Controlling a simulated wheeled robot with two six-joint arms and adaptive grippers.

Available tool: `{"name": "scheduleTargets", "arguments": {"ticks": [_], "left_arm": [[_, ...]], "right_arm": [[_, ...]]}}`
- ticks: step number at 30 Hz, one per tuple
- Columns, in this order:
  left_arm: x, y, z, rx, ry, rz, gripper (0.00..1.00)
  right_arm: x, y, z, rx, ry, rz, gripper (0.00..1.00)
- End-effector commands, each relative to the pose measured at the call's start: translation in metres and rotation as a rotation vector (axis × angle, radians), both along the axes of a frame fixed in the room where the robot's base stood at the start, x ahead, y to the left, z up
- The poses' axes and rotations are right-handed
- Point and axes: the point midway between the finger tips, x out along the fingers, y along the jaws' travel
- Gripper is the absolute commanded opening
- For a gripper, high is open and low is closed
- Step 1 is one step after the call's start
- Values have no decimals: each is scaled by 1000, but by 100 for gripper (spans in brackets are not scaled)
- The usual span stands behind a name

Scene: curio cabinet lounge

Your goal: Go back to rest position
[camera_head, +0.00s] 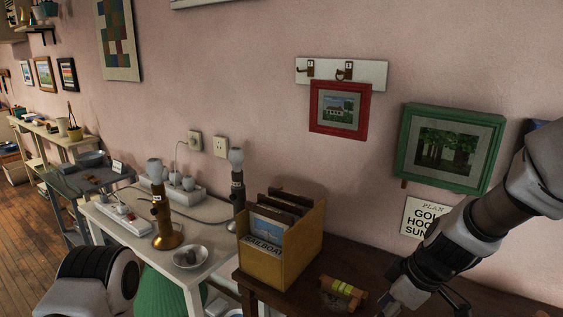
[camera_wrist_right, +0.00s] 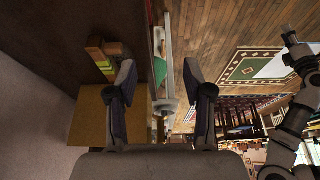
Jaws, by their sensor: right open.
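My right gripper (camera_wrist_right: 160,82) is open, with nothing between its two fingers in the right wrist view. In the head view my right arm comes in from the right, and its dark wrist (camera_head: 428,270) is above the dark brown table (camera_head: 340,262). The fingertips there are partly cut off by the lower edge. My left arm (camera_head: 95,280) shows only as a rounded grey and black link at the lower left of the head view. A dark arm end (camera_wrist_right: 298,58) at the right of the wrist view looks like my left gripper, too small to read.
A white table (camera_head: 213,257) holds lamps and a bowl (camera_head: 188,257). Red (camera_head: 338,110) and green (camera_head: 450,148) frames hang behind.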

Motion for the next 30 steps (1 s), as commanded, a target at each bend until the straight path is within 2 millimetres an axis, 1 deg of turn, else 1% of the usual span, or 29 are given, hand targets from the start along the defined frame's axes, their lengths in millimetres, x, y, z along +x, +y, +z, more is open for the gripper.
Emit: {"name": "scheduleTargets", "arguments": {"ticks": [5,8,11,14,17,20,21,23,24,27,29,30], "left_arm": [[0,0,13,0,-1,0,40],[0,0,19,0,-1,0,40],[0,0,25,0,-1,0,40],[0,0,33,0,0,0,40],[0,0,42,0,0,0,40],[0,0,52,0,0,0,40],[0,0,57,0,0,0,40],[0,0,65,0,0,0,40],[0,0,70,0,0,0,40],[0,0,81,0,0,0,40],[0,0,83,0,0,0,40],[0,0,83,0,0,0,40]], "right_arm": [[-16,0,-36,-1,109,0,51],[-31,0,-60,-1,184,1,51],[-54,0,-85,-6,268,10,51],[-82,-3,-111,-22,356,27,51],[-118,-10,-139,-57,449,34,51],[-163,-21,-168,-116,548,11,51],[-185,-26,-179,-148,588,-9,51],[-220,-36,-194,-206,641,-54,51],[-244,-43,-203,-248,668,-94,51],[-296,-58,-220,-342,678,-248,51],[-308,-62,-226,-363,641,-356,51],[-310,-63,-228,-361,605,-435,51]]}}
